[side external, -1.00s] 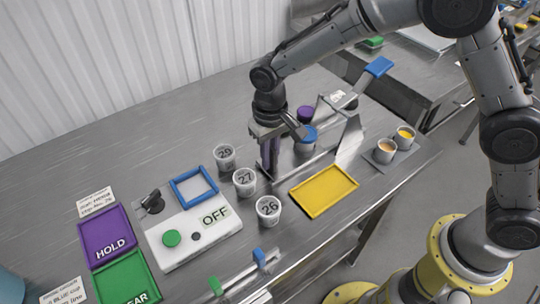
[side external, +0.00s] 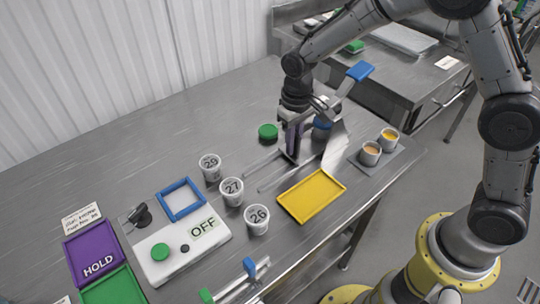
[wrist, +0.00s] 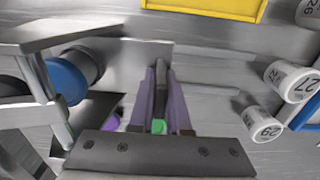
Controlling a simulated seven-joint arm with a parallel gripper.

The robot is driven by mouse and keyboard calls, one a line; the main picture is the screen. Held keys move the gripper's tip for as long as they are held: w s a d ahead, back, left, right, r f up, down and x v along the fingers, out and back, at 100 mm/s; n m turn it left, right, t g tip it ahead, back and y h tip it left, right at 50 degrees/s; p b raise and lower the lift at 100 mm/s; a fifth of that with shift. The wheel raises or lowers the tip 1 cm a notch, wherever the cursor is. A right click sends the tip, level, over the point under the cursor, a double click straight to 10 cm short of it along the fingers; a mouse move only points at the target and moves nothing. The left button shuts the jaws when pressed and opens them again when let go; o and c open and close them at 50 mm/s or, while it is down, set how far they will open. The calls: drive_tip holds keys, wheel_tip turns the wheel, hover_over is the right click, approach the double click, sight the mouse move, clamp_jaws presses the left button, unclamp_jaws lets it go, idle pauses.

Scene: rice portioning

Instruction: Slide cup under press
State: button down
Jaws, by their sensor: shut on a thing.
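The press (side external: 342,95) has a raised arm with a blue handle (side external: 360,71). My gripper (side external: 293,154) is just left of the cup, low over two rails. Its purple fingers (wrist: 160,100) are shut on a dark upright handle (wrist: 161,76), which appears to rise from the grey plate (wrist: 128,52) beside the cup. Whether the cup is fully centred under the press is hidden.
A yellow tray (side external: 311,195) lies in front of the rails. Several numbered white cups, including cup 27 (side external: 231,191), stand to the left. A green disc (side external: 268,132) lies behind the rails. A grey tray (side external: 391,157) with two filled cups is at right.

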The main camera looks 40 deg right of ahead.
sight(302, 148)
drive_tip(key=shift+d+r, duration=0.1)
drive_tip(key=shift+d, duration=1.5)
drive_tip(key=c, duration=0.9)
unclamp_jaws()
drive_tip(key=shift+r, duration=6.9)
